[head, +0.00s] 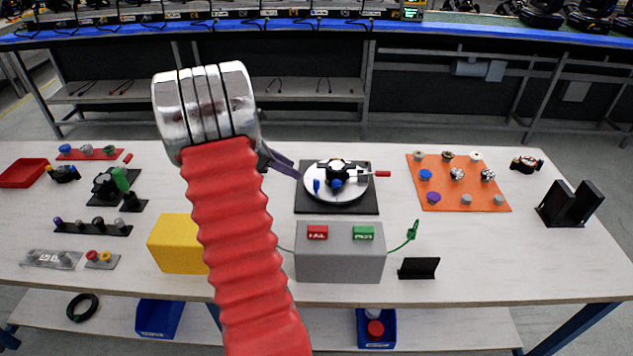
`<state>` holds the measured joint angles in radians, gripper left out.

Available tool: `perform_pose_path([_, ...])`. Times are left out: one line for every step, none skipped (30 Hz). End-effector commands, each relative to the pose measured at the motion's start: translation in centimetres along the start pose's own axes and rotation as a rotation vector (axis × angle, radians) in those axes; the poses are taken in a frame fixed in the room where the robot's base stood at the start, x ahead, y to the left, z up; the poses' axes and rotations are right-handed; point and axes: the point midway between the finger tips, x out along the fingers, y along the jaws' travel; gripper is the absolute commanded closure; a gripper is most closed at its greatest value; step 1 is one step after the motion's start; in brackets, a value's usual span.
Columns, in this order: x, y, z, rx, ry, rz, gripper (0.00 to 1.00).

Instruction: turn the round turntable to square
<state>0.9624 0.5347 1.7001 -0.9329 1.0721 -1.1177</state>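The round turntable (352,190) is a white disc on a black square base (310,208) at the middle of the table. A black and white part (337,168) with blue pieces sits on the disc. A red-tipped handle (383,174) sticks out to the right. My gripper (290,168) shows only as dark purple-grey finger parts just left of the turntable, pointing at the disc's left side. Most of it is hidden behind my arm's metal wrist. Whether it is open or touches the disc cannot be told.
A grey box (340,265) with red and green labels stands in front of the turntable. A yellow block (175,245) is at left, an orange board (458,198) with several knobs at right. A black stand (418,269) is near the front edge.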

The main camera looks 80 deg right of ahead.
Motion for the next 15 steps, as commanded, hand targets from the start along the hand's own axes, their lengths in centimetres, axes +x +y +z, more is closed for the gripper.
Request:
perform_pose_path([0.7, -0.1, 0.0, 0.0, 0.0, -0.002, 0.65])
perform_pose_path([1.1, -0.1, 0.0, 0.0, 0.0, -0.002, 0.65])
perform_pose_path([1.6, -0.1, 0.1, 0.0, 0.0, -0.003, 0.65])
perform_pose_path([2.1, -0.1, 0.0, 0.0, 0.0, -0.003, 0.65])
perform_pose_path([2.5, -0.1, 0.0, 0.0, 0.001, -0.003, 0.65])
perform_pose_path([3.2, -0.1, 0.0, 0.0, 0.001, -0.003, 0.65])
perform_pose_path([3.6, -0.1, 0.0, 0.001, 0.001, -0.004, 0.65])
perform_pose_path([4.1, -0.1, 0.0, 0.001, 0.0, -0.004, 0.65])
perform_pose_path([4.7, -0.1, 0.0, 0.001, 0.001, -0.003, 0.65])
perform_pose_path([5.2, -0.1, 0.0, 0.001, 0.001, -0.003, 0.65])
perform_pose_path([5.6, -0.1, 0.0, 0.001, 0.001, -0.003, 0.65])
perform_pose_path([6.3, -0.1, 0.0, 0.001, 0.001, -0.004, 0.65])
perform_pose_path([6.7, -0.1, 0.0, 0.001, 0.0, -0.004, 0.65])
perform_pose_path([7.2, -0.1, 0.0, 0.001, 0.001, -0.003, 0.65])
perform_pose_path([7.8, -0.1, 0.0, 0.001, 0.001, -0.003, 0.65])
